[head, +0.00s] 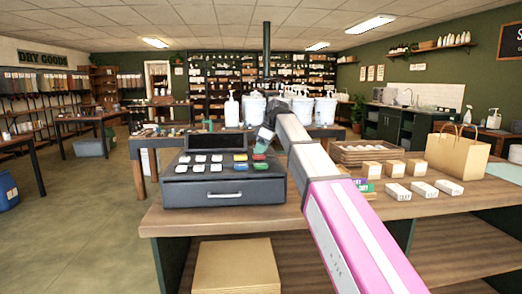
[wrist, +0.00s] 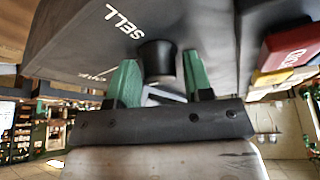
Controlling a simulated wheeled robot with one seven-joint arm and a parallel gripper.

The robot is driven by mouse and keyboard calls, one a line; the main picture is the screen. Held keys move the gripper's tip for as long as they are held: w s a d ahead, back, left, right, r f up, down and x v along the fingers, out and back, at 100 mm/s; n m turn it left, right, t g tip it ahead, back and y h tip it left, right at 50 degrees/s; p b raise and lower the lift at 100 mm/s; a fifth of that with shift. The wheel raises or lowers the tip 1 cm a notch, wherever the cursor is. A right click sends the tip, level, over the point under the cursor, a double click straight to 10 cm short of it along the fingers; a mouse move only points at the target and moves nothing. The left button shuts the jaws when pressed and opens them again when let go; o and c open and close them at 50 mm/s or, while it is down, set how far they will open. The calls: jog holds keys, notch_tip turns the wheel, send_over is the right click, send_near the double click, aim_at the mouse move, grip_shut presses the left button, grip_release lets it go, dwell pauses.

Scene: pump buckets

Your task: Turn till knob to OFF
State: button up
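The till (head: 185,190) is a dark grey box with a drawer handle, coloured keys and a dark display; it stands on the wooden counter. The till knob (wrist: 157,62) is a short black cylinder on the till's grey side panel in the wrist view. White lettering reads SELL beside it; a second, smaller label lower left is hard to read. My gripper (wrist: 162,85) has its two green fingers on either side of the knob, slightly apart from it as far as I can tell. In the head view my gripper (head: 264,137) is at the till's right rear, and the knob is hidden.
Right of my arm on the counter (head: 300,222) are a wooden tray (head: 365,152), several small boxes and a paper bag (head: 457,152). Pump buckets (head: 302,110) stand on a table behind. A cardboard box (head: 235,267) sits below the counter.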

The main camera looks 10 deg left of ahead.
jog(key=shift+o, duration=0.5)
jog(key=v, duration=1)
jog(key=shift+r, duration=0.4)
jog(key=shift+d, duration=0.15)
